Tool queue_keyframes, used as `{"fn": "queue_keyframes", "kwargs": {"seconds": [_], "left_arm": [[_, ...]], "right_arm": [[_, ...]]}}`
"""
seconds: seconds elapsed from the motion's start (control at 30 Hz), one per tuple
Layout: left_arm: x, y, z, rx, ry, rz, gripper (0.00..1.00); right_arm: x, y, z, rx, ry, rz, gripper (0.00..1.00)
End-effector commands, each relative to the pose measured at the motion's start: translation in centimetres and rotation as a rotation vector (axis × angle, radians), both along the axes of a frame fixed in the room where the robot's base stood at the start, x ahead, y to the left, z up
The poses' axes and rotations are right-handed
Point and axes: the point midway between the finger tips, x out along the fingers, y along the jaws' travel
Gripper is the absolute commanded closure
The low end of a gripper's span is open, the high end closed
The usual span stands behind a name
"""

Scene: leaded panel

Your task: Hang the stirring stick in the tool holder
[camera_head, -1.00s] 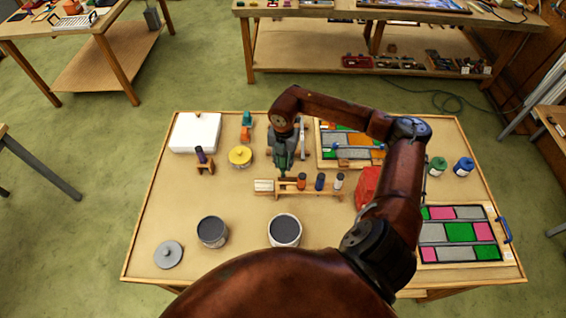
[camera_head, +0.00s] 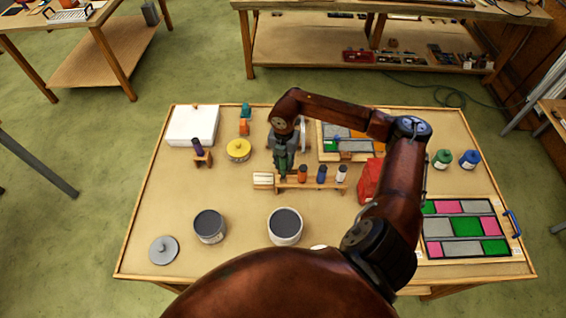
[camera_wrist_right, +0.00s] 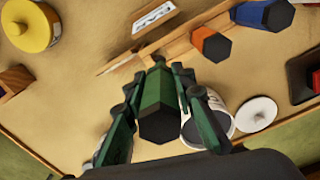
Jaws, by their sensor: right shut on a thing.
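The wooden tool holder (camera_head: 312,186) stands mid-table with orange, blue and white handled tools in it. Its rail (camera_wrist_right: 177,45) also shows in the wrist view, with the orange and blue handles on its right part. My right gripper (camera_head: 282,165) is above the left part of the holder. In the wrist view my right gripper (camera_wrist_right: 160,115) is shut on a green handle with a dark hexagonal end, which looks like the stirring stick (camera_wrist_right: 158,92). The stick's lower part is mostly hidden, and I cannot tell whether it touches the holder. My left gripper is not in view.
Two paint cans (camera_head: 209,224) (camera_head: 285,224) and a grey lid (camera_head: 164,250) stand in front. A yellow-lidded tin (camera_head: 238,149) and a purple-handled tool (camera_head: 197,148) are at left. A red box (camera_head: 370,178) and leaded panel (camera_head: 465,228) lie at right.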

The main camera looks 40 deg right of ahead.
Motion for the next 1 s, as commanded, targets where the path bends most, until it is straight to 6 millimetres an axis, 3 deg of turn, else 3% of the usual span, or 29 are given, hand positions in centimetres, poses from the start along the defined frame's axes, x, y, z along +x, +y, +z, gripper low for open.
{"fn": "queue_keyframes", "kwargs": {"seconds": [0.7,1.0], "left_arm": [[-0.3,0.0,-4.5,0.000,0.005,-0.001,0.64],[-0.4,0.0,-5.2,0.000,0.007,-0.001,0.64]], "right_arm": [[0.0,0.0,-6.4,0.000,0.000,0.000,1.00],[0.0,0.0,-7.4,-0.001,-0.001,0.000,1.00]]}}
